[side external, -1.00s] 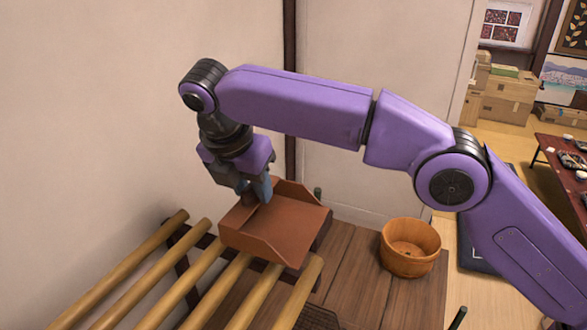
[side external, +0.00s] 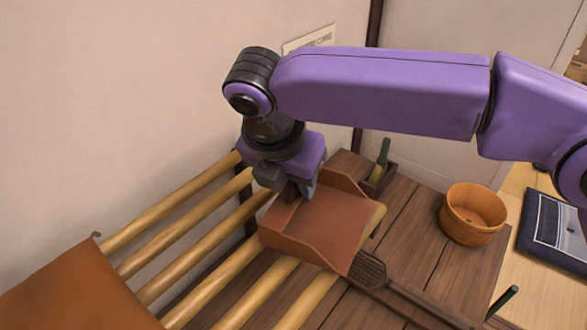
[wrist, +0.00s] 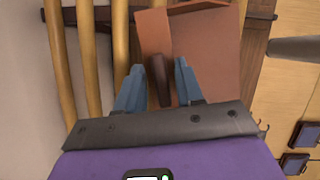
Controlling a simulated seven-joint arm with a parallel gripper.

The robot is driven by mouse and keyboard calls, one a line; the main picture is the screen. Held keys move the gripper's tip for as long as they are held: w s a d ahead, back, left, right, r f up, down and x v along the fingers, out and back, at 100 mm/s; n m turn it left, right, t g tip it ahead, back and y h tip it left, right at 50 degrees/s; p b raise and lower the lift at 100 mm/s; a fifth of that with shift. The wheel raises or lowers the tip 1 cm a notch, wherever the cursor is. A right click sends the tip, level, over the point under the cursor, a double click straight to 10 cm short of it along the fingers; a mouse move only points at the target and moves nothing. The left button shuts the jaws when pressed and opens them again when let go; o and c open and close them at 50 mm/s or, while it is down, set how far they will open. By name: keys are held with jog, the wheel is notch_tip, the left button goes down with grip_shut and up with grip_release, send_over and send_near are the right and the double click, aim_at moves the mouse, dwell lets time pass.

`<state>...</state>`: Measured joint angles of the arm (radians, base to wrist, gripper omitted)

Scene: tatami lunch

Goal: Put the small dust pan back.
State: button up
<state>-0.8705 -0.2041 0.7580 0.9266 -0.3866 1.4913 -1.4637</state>
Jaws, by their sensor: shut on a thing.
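The small dust pan (side external: 318,228) is reddish brown with raised side walls. My gripper (side external: 300,190) is shut on its short dark handle (wrist: 160,80). The side external view shows the pan over the right ends of the bamboo slats (side external: 196,238). I cannot tell whether the pan touches them. In the wrist view the handle sits between the two blue-grey fingers, and the pan (wrist: 208,55) extends away from them. My gripper partly hides the handle in the side external view.
A larger orange-brown flat item (side external: 70,290) lies on the slats at lower left. A slotted dark tool (side external: 368,270) lies right of the pan. A wooden tub (side external: 473,222) and a small box (side external: 378,180) with a green-handled item stand behind. The wall is close behind my gripper.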

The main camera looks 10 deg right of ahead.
jog(key=o, duration=1.1)
jog(key=shift+v, duration=3.65)
jog(key=d+m, duration=0.4)
jog(key=d, duration=0.5)
jog(key=s+d+f+m+g+y, duration=0.1)
jog(key=s+d+f+m, duration=0.3)
jog(key=d, duration=0.8)
jog(key=s+d+f+m+g+y, duration=0.1)
jog(key=s+d+f+m, duration=0.3)
jog(key=s+d, duration=0.5)
jog(key=s+d+f+m+g, duration=0.1)
jog(key=s+d+f+m, duration=0.3)
jog(key=d, duration=1.1)
jog(key=shift+s+d+m+g+y, duration=0.15)
jog(key=shift+s+m+y, duration=0.1)
jog(key=shift+s, duration=0.35)
jog(key=shift+s+d+m+g+y, duration=0.15)
jog(key=shift+s+m, duration=0.1)
jog(key=shift+s, duration=0.35)
